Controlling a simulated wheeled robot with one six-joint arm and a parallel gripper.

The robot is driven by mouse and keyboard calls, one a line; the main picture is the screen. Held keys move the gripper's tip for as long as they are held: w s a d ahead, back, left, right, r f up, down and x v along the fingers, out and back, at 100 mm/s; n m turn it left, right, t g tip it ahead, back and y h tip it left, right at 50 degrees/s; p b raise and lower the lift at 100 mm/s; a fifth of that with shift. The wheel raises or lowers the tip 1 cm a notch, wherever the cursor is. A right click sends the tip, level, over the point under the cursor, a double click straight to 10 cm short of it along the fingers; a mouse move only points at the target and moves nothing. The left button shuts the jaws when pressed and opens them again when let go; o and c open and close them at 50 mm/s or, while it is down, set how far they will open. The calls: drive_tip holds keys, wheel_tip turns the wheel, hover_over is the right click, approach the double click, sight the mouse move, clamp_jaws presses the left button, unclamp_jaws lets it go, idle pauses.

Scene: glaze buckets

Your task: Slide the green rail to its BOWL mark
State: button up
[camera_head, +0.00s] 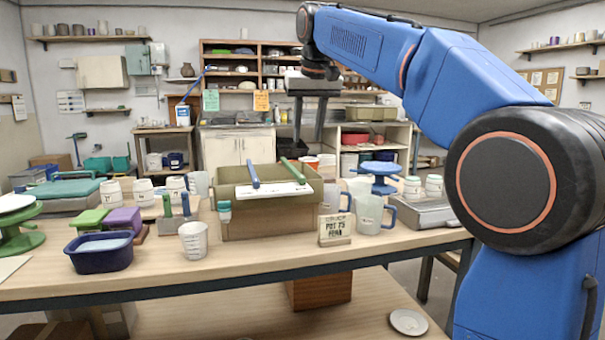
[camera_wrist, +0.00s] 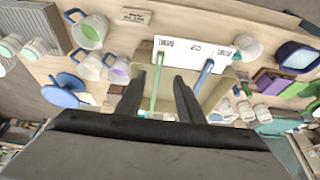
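The green rail (camera_head: 292,170) lies across the olive bin (camera_head: 270,222), near the right end of the white marked strip (camera_head: 262,191) on the bin's front edge. In the wrist view the green rail (camera_wrist: 157,85) meets the strip (camera_wrist: 195,60) close to its left printed mark. The strip's marks are too small to read, so I cannot tell which is BOWL. A blue rail (camera_head: 252,173) lies to the left of the green one, apart from it. My gripper (camera_head: 308,136) is open and empty above the bin. In the wrist view its fingers (camera_wrist: 158,80) flank the green rail from above.
Jugs (camera_head: 370,214) and a blue stand (camera_head: 380,175) are right of the bin. A dark blue tub (camera_head: 102,252) is at the left. The table's front strip is mostly clear.

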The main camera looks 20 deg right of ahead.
sight(302, 177)
drive_tip(key=x, duration=1.3)
drive_tip(key=shift+w+f, duration=0.15)
drive_tip(key=shift+f, duration=0.15)
drive_tip(key=shift+c, duration=0.6)
clamp_jaws()
